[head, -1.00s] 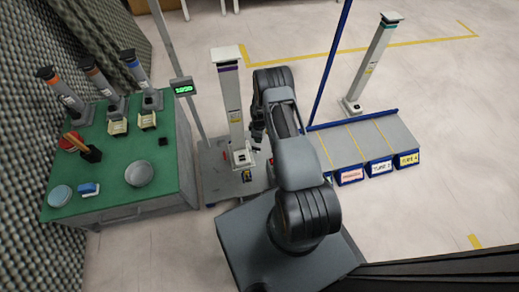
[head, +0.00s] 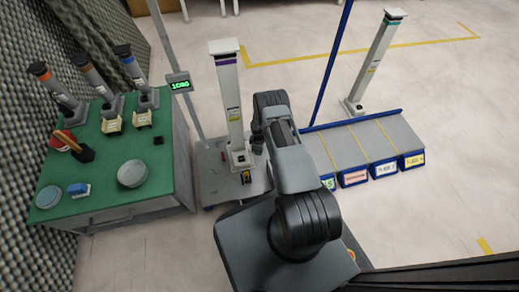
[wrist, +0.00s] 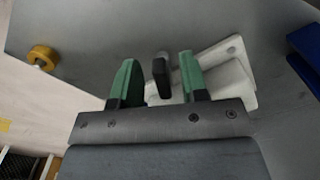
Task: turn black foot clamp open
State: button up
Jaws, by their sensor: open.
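In the wrist view my gripper (wrist: 157,62) is open, its two green fingers apart. The black foot clamp (wrist: 161,76) shows as a small dark lever between them, with a gap on each side. A white foot (wrist: 232,80) lies beyond and to the right of the right finger, partly hidden by it. In the head view a white column with a purple band (head: 232,100) stands upright on a grey platform (head: 212,178). My arm reaches to the right side of its base. The fingertips are hard to make out there.
A green-topped table (head: 105,190) with several columns and dishes stands left. A thin post with a green-digit display (head: 180,84) rises beside the platform. A grey rack with blue edges (head: 340,150) holds another column at right. Open floor lies behind.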

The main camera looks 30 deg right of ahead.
jog(key=shift+c, duration=0.3)
grip_shut()
jog(key=m, duration=0.2)
jog(key=m+b, duration=0.1)
jog(key=m, duration=0.1)
jog(key=m+b, duration=0.1)
jog(key=m, duration=0.1)
jog(key=shift+s+a, duration=0.25)
jog(key=shift+a, duration=0.1)
jog(key=m, duration=0.3)
jog(key=a+m+b, duration=0.1)
jog(key=m, duration=0.2)
jog(key=shift+m, duration=0.3)
dwell(0.4)
jog(key=shift+o, duration=0.3)
grip_release()
